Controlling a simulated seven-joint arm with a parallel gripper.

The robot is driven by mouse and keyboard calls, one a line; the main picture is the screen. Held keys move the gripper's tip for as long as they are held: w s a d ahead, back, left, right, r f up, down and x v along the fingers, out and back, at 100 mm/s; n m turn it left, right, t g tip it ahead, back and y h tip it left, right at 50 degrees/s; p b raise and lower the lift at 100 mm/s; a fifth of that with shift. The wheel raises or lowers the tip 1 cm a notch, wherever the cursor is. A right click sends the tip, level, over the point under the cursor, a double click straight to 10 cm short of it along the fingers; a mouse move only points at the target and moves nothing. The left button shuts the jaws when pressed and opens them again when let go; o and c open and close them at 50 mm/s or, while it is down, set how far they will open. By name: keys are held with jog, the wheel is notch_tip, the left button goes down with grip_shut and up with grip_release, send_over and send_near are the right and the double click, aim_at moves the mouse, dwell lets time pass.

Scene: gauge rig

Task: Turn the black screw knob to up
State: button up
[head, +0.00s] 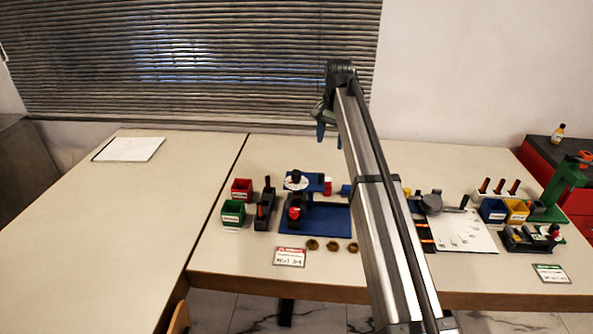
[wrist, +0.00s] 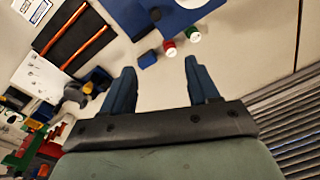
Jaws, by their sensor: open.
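A blue gauge rig (head: 315,222) stands on the table, left of my arm in the head view. A white dial (head: 291,184) with a small black knob (head: 296,176) sits on its upper part. The knob's pointing direction is too small to tell. In the wrist view part of a blue rig (wrist: 182,14) shows at the top edge, and I cannot pick out the knob there for sure. My gripper (head: 329,136) is above and behind the rig, apart from it. In the wrist view its two blue fingers (wrist: 160,64) are spread with nothing between them.
Red (head: 241,188) and green bins (head: 232,212) stand left of the rig. Several brown nuts (head: 332,246) and a label card (head: 289,257) lie in front. Tools, a white board (head: 465,232) and a green stand (head: 562,185) are at right. The left table is mostly clear.

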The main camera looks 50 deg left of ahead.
notch_tip(320, 180, up, 3)
jog(key=h, duration=0.1)
send_over(296, 172)
jog(key=n, duration=0.1)
notch_tip(296, 172, down, 14)
jog(key=shift+w+r, duration=0.1)
jog(key=shift+c, duration=0.2)
jog(key=c, duration=1)
